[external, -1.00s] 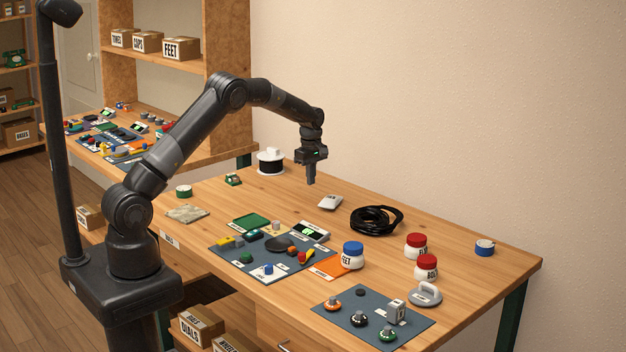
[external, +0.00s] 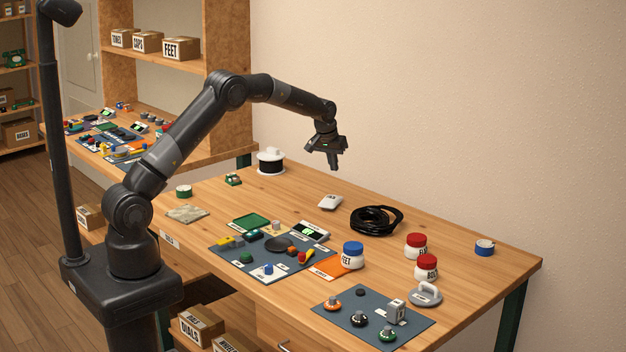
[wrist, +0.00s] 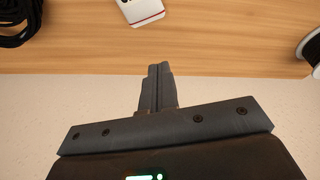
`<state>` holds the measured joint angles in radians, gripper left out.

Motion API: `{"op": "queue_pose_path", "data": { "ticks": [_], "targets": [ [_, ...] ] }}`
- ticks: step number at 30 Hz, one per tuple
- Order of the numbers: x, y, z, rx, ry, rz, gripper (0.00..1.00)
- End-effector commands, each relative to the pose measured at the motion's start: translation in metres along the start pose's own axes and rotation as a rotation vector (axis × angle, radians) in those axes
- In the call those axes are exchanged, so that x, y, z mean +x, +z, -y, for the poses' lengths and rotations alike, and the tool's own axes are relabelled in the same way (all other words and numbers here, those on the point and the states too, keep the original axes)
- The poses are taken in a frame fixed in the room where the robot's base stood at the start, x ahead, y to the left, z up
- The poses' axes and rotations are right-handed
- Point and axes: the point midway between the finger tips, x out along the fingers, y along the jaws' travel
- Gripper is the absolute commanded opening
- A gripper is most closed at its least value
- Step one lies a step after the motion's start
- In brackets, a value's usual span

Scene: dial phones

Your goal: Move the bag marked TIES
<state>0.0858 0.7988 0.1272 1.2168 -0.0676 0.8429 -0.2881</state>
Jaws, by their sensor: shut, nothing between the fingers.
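I cannot read the word TIES on anything in these views. A flat, mottled beige packet (external: 187,214) lies at the left of the workbench (external: 455,245); it may be the bag, but no marking shows on it. A small white and grey item (external: 330,202) lies near the middle of the bench; the wrist view shows a white, red-edged end of it (wrist: 141,12). My gripper (external: 336,167) is raised above the back of the bench, beyond that white item. Its fingers (wrist: 158,68) are together with nothing between them.
A black cable coil (external: 376,220) lies right of the white item, and a white spool (external: 271,161) stands at the back left. A blue-lidded jar (external: 352,255), red-lidded jars (external: 416,246) and mats (external: 373,320) with small parts fill the front. The back right is mostly clear.

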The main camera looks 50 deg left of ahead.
Motion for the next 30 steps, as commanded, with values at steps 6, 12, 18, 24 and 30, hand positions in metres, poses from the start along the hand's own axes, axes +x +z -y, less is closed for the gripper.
{"op": "queue_pose_path", "data": {
  "ticks": [6,12,18,24,30],
  "targets": [
    [0.002,-0.007,-0.010,0.192,0.010,-0.043,0.00],
    [0.019,-0.008,-0.011,0.207,0.010,-0.045,0.00],
    [0.059,-0.009,-0.011,0.205,0.010,-0.044,0.00],
    [0.100,-0.011,-0.011,0.205,0.010,-0.043,0.00],
    [0.095,0.007,-0.008,0.204,0.011,-0.045,0.00]
  ]
}}
